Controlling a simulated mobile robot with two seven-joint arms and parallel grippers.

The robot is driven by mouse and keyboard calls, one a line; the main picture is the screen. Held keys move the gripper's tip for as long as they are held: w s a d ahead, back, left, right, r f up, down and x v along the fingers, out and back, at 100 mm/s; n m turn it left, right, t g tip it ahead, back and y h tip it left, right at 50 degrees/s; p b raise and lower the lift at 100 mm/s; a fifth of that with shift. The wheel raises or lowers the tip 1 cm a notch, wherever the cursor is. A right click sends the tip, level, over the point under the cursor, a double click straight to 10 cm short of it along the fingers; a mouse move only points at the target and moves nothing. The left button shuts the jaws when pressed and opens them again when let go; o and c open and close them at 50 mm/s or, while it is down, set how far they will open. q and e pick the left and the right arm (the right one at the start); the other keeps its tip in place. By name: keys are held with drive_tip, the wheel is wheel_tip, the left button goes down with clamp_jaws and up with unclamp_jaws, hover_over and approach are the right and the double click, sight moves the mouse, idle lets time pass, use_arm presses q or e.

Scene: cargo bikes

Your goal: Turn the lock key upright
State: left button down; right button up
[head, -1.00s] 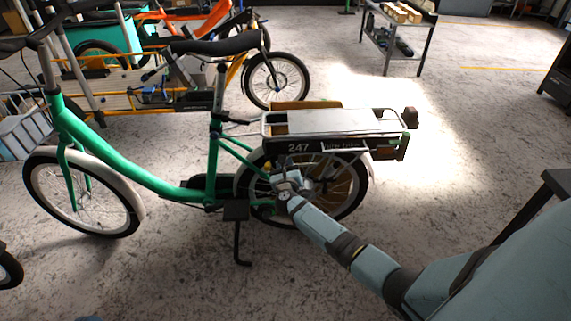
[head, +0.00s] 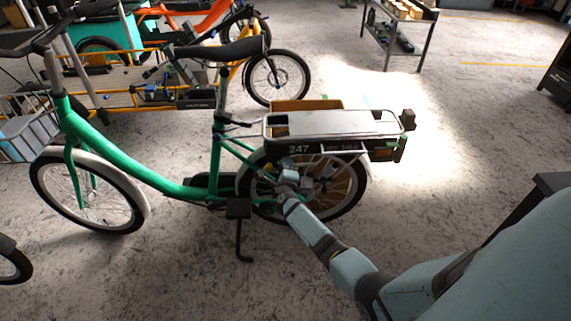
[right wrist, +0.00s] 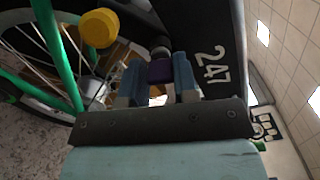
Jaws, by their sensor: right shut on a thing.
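The lock key has a purple head (right wrist: 160,71), which sits between my right gripper's two blue fingers (right wrist: 160,83) in the right wrist view. A dark round lock cylinder (right wrist: 160,51) shows just beyond it, beside the black side panel (right wrist: 215,65) numbered 247. My right gripper (head: 287,175) is shut on the key below the rear rack of the green bike (head: 150,172). The key is hidden by the gripper in the head view, and I cannot tell its tilt. My left gripper is not in view.
The rear rack (head: 335,124) is above my right gripper, with the rear wheel (head: 350,190) beside it. A yellow round knob (right wrist: 98,28) is left of the fingers. The kickstand (head: 240,235) stands below.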

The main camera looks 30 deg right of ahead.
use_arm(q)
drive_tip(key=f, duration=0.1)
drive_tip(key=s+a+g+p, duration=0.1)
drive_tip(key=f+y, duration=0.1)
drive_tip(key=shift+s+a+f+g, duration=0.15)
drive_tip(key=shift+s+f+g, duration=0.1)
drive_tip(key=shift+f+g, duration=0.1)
use_arm(e)
drive_tip(key=n, duration=0.4)
drive_tip(key=shift+f, duration=0.1)
drive_tip(key=o, duration=0.9)
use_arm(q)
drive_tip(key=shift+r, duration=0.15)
